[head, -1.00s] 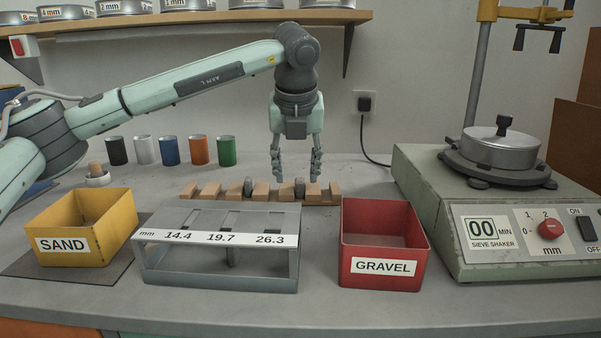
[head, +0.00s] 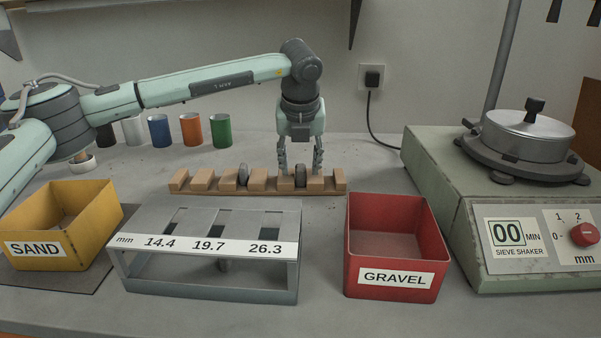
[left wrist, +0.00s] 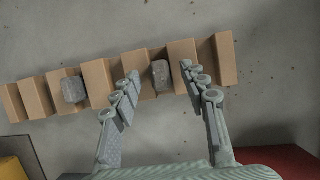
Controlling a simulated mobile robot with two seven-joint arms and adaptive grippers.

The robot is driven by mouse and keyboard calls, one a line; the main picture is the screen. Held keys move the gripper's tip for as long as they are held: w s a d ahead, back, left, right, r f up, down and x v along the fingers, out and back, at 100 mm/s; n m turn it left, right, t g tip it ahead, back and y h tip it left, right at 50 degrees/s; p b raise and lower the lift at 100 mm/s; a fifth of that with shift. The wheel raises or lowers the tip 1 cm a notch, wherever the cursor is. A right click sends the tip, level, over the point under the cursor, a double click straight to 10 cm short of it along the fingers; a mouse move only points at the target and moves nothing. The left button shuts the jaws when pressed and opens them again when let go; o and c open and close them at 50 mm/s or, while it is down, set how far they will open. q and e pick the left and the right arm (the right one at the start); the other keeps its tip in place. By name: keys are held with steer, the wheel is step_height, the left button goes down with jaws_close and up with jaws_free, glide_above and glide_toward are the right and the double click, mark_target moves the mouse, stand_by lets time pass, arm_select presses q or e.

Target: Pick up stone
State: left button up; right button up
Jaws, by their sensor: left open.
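Two grey stones sit in slots of a wooden rack on the bench. The right stone (head: 300,175) stands between blocks in the head view and also shows in the left wrist view (left wrist: 161,76). The left stone (head: 243,174) sits a few slots to the left, also seen in the left wrist view (left wrist: 73,89). The wooden rack (head: 203,181) has several upright blocks. My left gripper (head: 300,175) points down over the right part of the rack. In the left wrist view its open fingers (left wrist: 160,72) are on either side of the right stone, with gaps to it. My right gripper is not in view.
In front stand a grey slotted gauge (head: 205,240) marked 14.4, 19.7 and 26.3, a yellow SAND box (head: 85,245) and a red GRAVEL box (head: 392,285). A sieve shaker (head: 450,190) is at the right. Several coloured cups (head: 191,129) stand behind.

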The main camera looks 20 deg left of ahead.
arm_select(q)
steer(key=shift+w+f, duration=0.1)
steer(key=shift+f, duration=0.1)
jaws_close()
steer(key=shift+r, duration=0.15)
